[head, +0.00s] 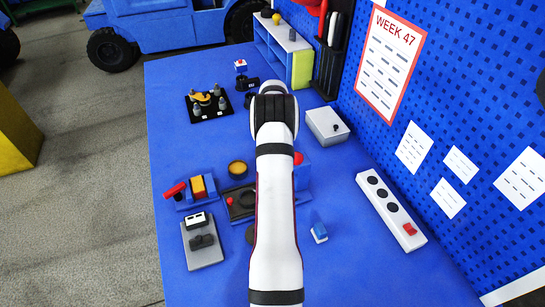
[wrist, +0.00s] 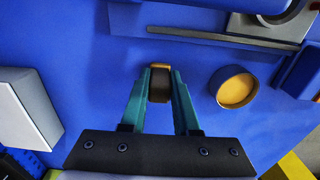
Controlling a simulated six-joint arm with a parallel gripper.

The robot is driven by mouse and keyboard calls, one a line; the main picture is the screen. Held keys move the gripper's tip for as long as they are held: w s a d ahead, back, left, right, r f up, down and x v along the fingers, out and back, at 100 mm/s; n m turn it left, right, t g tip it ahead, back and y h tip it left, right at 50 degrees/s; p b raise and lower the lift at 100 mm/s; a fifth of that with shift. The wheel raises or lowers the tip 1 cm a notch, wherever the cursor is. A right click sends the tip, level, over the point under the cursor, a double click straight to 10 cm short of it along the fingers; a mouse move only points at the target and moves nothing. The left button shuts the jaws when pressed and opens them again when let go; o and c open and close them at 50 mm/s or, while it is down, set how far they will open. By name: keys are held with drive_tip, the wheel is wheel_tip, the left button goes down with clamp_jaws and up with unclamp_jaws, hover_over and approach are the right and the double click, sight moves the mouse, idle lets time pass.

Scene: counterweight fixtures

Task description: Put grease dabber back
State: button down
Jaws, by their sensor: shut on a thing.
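In the wrist view, my gripper (wrist: 160,78) has its teal fingers shut on a dark brown piece with an orange-yellow end (wrist: 159,86), which I take to be the grease dabber. Its lower end is hidden, so I cannot tell whether it touches the bench. A round dark-rimmed pot (wrist: 237,88) with yellow-orange filling is right of the fingers, apart from them. The pot also shows in the head view (head: 237,168), left of my arm. My arm hides the gripper and the dabber in the head view.
A light grey box (head: 327,125) stands right of my arm; a white strip with black discs and a red switch (head: 393,210) lies farther right. A black tray with several pegs (head: 210,105) is at the back left.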

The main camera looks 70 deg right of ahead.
drive_tip(key=shift+f, duration=0.15)
drive_tip(key=c, duration=0.7)
unclamp_jaws()
drive_tip(key=shift+o, duration=0.2)
